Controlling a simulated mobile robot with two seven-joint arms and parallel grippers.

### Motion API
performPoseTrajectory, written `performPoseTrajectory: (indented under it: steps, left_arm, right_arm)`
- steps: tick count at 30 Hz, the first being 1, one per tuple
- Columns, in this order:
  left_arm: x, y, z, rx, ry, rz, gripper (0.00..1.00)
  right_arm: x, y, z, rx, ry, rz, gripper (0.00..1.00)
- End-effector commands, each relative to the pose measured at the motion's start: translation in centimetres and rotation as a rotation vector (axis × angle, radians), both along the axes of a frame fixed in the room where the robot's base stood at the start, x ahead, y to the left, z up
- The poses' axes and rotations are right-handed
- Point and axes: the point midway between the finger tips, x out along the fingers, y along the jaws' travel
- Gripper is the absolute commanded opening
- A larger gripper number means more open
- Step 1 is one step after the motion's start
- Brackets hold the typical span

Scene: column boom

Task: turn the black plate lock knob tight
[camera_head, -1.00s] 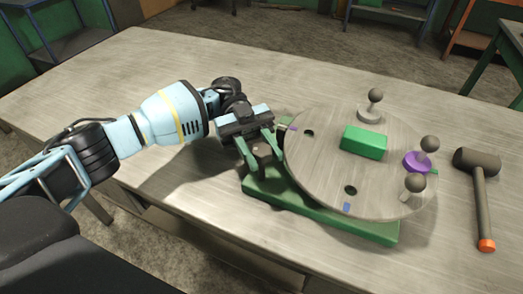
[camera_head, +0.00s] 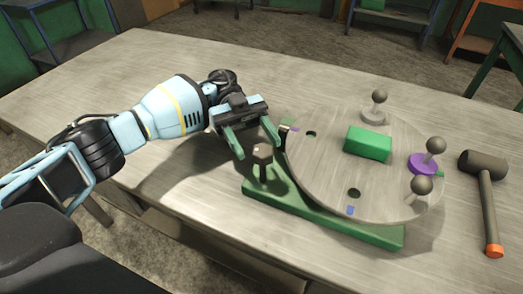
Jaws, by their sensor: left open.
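The black plate lock knob (camera_head: 262,152) stands upright on a short post at the left end of the green base (camera_head: 330,217). My left gripper (camera_head: 254,143) is open, its two green fingers apart just above and behind the knob in the picture. The knob shows clear in front of the fingers, and I cannot tell whether either finger touches it. The round grey plate (camera_head: 325,175) lies over the base, to the right of the knob. My right gripper is not in view.
A mallet (camera_head: 487,200) lies to the right on the table (camera_head: 130,75). The table's left part is clear.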

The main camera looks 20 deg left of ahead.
Motion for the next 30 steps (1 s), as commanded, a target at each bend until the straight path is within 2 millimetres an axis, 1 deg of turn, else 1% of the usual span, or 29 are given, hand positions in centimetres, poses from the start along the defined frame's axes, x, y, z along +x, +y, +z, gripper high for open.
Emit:
performPoseTrajectory:
  steps: [1, 6, 12, 30]
  left_arm:
    - [0.6, 0.5, -0.3, 0.000, 0.001, 0.003, 0.54]
    - [1.9, 1.9, -0.5, 0.001, 0.003, 0.000, 0.54]
    - [2.7, 2.8, -0.2, 0.001, 0.002, -0.001, 0.54]
    - [2.8, 3.1, 0.0, 0.000, 0.000, 0.000, 0.55]
  right_arm:
    - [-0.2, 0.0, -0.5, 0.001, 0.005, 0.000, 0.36]
    - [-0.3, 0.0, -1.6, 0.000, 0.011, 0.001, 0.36]
    - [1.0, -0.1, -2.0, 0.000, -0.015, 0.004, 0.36]
    - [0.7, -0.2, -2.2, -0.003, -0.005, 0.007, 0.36]
